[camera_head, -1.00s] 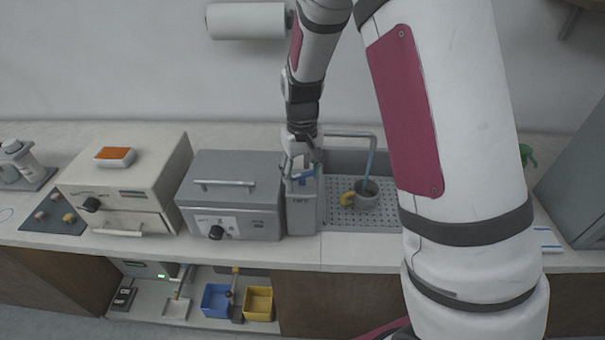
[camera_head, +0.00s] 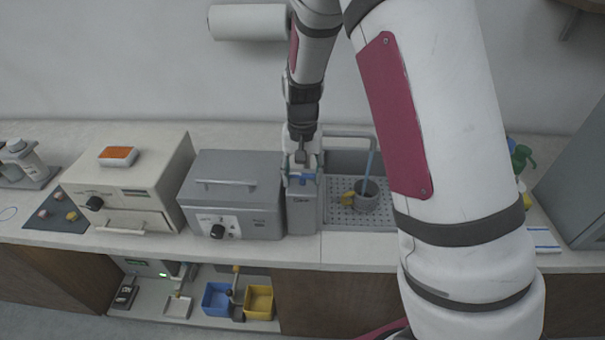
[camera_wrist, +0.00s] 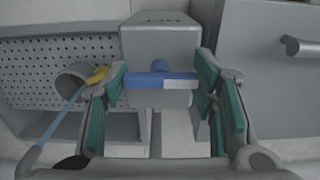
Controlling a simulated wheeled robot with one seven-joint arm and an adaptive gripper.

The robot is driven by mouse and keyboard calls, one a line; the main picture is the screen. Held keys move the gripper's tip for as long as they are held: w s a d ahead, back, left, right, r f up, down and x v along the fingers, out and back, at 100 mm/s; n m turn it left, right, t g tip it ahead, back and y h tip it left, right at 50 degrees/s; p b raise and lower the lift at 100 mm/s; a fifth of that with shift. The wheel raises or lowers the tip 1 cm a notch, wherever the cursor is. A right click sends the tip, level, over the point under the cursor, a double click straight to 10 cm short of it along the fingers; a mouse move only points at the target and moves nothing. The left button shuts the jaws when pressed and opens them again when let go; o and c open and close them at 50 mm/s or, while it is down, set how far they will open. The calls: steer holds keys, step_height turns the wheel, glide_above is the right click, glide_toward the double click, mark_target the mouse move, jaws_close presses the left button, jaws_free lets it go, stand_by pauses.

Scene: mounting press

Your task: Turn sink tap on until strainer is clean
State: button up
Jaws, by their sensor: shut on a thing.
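The sink tap's blue lever (camera_wrist: 160,80) is on the grey tap block (camera_wrist: 160,35), between the fingers of my gripper (camera_wrist: 162,82), which is shut on it. In the head view my gripper (camera_head: 301,168) is above the same block (camera_head: 302,212). The bent spout (camera_head: 345,135) reaches right over the sink, and a blue stream (camera_head: 371,160) runs down from it. The grey strainer (camera_head: 368,201), with a yellow handle (camera_head: 347,198), is under the stream on the perforated sink plate (camera_head: 345,218). It also shows in the wrist view (camera_wrist: 73,80). I cannot tell whether it is clean.
A grey box with a knob (camera_head: 233,200) stands close left of the tap block. A beige oven-like unit (camera_head: 130,185) is farther left. A green bottle (camera_head: 521,158) is right of the sink, partly behind my arm. Blue (camera_head: 215,301) and yellow (camera_head: 259,303) bins are below.

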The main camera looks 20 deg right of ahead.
mark_target(303, 174)
steer(key=o, duration=1.2)
steer(key=shift+c, duration=0.2)
step_height(303, 174, up, 12)
